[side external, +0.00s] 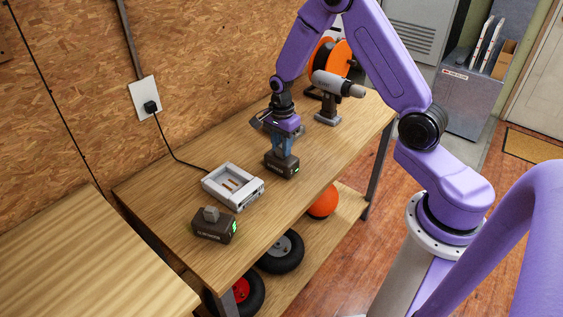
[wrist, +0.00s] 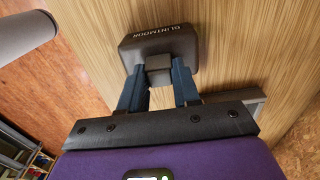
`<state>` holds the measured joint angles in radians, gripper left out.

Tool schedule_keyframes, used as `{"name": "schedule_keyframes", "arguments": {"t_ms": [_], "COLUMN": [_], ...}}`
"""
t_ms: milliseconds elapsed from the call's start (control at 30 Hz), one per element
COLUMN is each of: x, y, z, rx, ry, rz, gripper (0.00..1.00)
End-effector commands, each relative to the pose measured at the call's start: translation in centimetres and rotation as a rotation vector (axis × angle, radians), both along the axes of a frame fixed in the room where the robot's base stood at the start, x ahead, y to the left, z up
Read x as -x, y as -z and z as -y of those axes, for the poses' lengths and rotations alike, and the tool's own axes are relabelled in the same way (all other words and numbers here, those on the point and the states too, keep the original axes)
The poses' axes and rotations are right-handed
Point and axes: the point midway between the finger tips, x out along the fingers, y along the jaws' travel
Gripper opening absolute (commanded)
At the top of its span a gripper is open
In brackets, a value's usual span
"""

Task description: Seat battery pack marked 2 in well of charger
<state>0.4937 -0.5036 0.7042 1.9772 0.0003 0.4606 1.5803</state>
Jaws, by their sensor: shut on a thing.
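My gripper (side external: 283,147) is shut on the raised stem of a dark brown battery pack (side external: 281,167). In the wrist view the fingers (wrist: 159,72) grip both sides of the stem, with the pack body (wrist: 160,44) beyond them. The pack is upright at or just above the bench; I cannot tell if it touches. Its number is not readable. The pale grey charger (side external: 250,195) lies left of the held pack, its well empty with metal contacts showing. A second brown pack (side external: 213,229) with a green light stands in front of the charger.
A grey drill (side external: 334,88) stands behind my gripper on the bench (side external: 165,186), with an orange reel (side external: 335,54) near it. The charger's cord runs to a wall outlet (side external: 146,99). Wheels (side external: 281,252) and an orange ball (side external: 323,202) are on the lower shelf.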

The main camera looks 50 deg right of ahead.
Motion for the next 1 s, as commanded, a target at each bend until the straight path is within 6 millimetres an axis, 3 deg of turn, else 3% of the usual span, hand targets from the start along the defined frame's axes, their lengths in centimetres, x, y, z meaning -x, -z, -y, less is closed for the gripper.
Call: {"name": "schedule_keyframes", "arguments": {"t_ms": [367, 567, 1000], "x": [-0.1, -0.2, 5.8], "y": [-0.7, -3.4, -9.7], "z": [0.0, 0.0, -0.8], "rx": [0.0, 0.0, 0.0], "ry": [0.0, -0.001, 0.0], "rz": [0.004, 0.008, 0.005], "gripper": [0.0, 0.0, 0.0]}}
